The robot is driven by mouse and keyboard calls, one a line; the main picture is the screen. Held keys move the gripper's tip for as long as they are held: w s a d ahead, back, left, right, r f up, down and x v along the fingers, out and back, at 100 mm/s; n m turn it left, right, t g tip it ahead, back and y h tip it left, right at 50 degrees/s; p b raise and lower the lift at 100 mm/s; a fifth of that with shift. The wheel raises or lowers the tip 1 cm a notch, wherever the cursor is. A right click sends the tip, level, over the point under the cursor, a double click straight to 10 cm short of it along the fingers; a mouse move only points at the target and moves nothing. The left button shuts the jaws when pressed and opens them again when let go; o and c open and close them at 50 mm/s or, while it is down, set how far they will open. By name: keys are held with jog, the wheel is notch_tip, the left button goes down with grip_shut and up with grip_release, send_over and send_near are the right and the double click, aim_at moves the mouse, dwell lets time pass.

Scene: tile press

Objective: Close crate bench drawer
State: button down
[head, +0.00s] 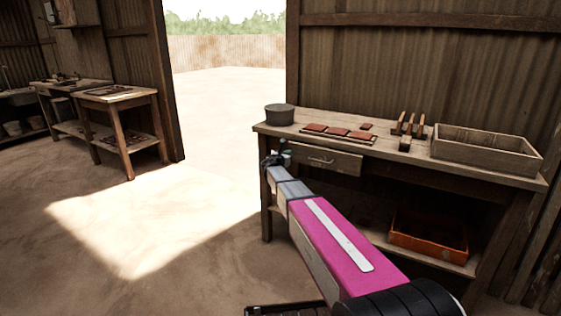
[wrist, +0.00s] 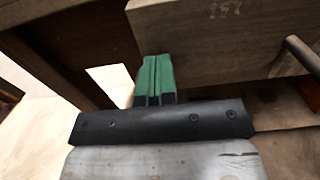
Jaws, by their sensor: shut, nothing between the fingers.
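The bench drawer's wooden front (head: 335,163) sits under the left part of the bench top, with a thin metal handle (head: 320,160) at its middle. It appears to stand out a little from the bench; I cannot tell how far. My gripper (head: 286,155) is at the drawer front's left end. In the wrist view its green fingers (wrist: 154,68) are shut together and empty, overlapping the lower left corner of the drawer front (wrist: 215,40). I cannot tell whether they touch. The handle (wrist: 302,55) is to the right of the fingers there.
The bench top (head: 410,157) carries a dark round pot (head: 279,115), reddish tiles (head: 350,135), wooden-handled tools (head: 408,128) and a wooden crate (head: 485,150). An orange crate (head: 430,235) is on the lower shelf. Floor left of the bench is clear.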

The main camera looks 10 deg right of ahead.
jog(key=x, duration=0.7)
jog(key=shift+w, duration=0.1)
jog(key=shift+w+d+r, duration=0.1)
jog(key=v, duration=1.5)
jog(key=s+d+f+m+g+y, duration=0.1)
jog(key=s+d+f+m+g, duration=0.45)
jog(key=s+m, duration=0.35)
jog(key=s+d+f+m+g+y, duration=0.1)
jog(key=s+d+f+m+g, duration=0.45)
jog(key=s, duration=0.55)
jog(key=s+a+f+m+g+y, duration=0.1)
jog(key=s+a+f+m+y, duration=0.1)
jog(key=s, duration=0.5)
jog(key=s+a+f+m+g+y, duration=0.1)
jog(key=s+a+f+m+y, duration=0.1)
jog(key=s+m, duration=0.4)
jog(key=s+a+f+m+g+y, duration=0.1)
jog(key=s+f+m+y, duration=0.1)
jog(key=s+m+y, duration=0.2)
jog(key=s+m, duration=0.2)
jog(key=s, duration=0.1)
jog(key=shift+s+a+f+g+y, duration=0.3)
jog(key=shift+a, duration=0.1)
